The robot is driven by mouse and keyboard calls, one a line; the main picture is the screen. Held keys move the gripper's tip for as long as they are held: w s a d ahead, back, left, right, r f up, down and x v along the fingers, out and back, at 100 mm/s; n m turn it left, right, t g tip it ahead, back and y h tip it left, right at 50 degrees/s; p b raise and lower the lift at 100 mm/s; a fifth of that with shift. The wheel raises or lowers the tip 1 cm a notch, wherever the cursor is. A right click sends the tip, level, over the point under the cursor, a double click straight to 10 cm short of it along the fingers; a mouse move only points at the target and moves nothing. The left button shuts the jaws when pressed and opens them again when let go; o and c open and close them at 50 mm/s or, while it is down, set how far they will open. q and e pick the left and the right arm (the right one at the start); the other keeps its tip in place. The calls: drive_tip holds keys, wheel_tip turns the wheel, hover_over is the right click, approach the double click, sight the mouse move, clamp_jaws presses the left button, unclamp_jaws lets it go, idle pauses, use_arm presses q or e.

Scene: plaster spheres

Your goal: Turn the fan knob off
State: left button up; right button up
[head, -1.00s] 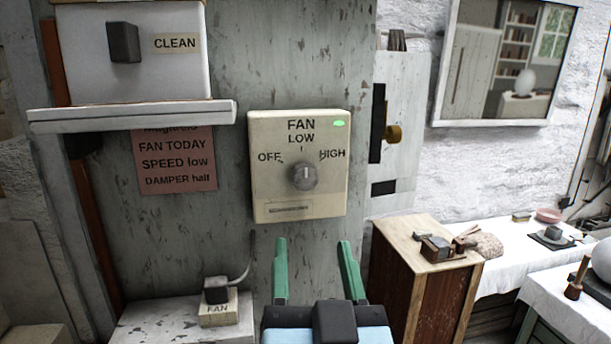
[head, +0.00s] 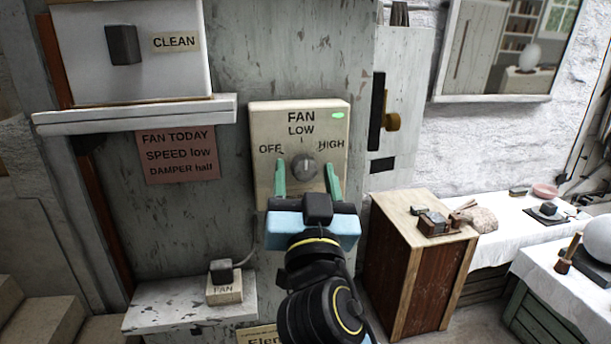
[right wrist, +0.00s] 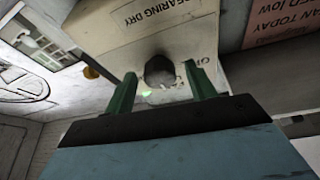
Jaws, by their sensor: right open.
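The fan box (head: 258,185) is a cream panel on the grey wall, marked OFF, LOW and HIGH, with a lit green light (head: 336,115). Its round grey knob (head: 304,166) seems to point up at LOW. My right gripper (head: 307,168) is open, its green fingers on either side of the knob in the head view. I cannot tell whether they touch it. In the right wrist view the dark knob (right wrist: 159,70) shows between the fingertips (right wrist: 160,78), in front of the box (right wrist: 185,30). My left gripper is not in view.
A white shelf (head: 135,108) under the CLEAN box (head: 185,75) juts out at upper left. A small FAN switch (head: 224,288) sits on a ledge below. A wooden cabinet (head: 430,270) stands to the right, beside cloth-covered tables.

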drive_tip(key=c, duration=1)
drive_tip(key=shift+n, duration=0.3)
drive_tip(key=n+y+p, duration=0.1)
drive_tip(key=n+y, duration=0.1)
drive_tip(key=n, duration=0.1)
drive_tip(key=shift+d+r+n+p, duration=0.1)
drive_tip(key=shift+n+p, duration=0.2)
drive_tip(key=n+y+p, duration=0.1)
drive_tip(key=n+p, duration=0.1)
drive_tip(key=n, duration=0.1)
drive_tip(key=n+g+y+p, duration=0.1)
drive_tip(key=n+y+p, duration=0.1)
drive_tip(key=n, duration=0.1)
drive_tip(key=shift+d+r+n+g+y, duration=0.15)
drive_tip(key=shift+d+n+g+y, duration=0.05)
drive_tip(key=shift+n+g+y, duration=0.1)
drive_tip(key=shift+n+g+y+p, duration=0.35)
drive_tip(key=shift+n+y, duration=0.15)
drive_tip(key=shift+n, duration=0.7)
drive_tip(key=shift+n+g+y, duration=0.65)
drive_tip(key=shift+n+y, duration=0.05)
drive_tip(key=shift+n, duration=1.2)
drive_tip(key=shift+w+d, duration=0.1)
drive_tip(key=o, duration=1)
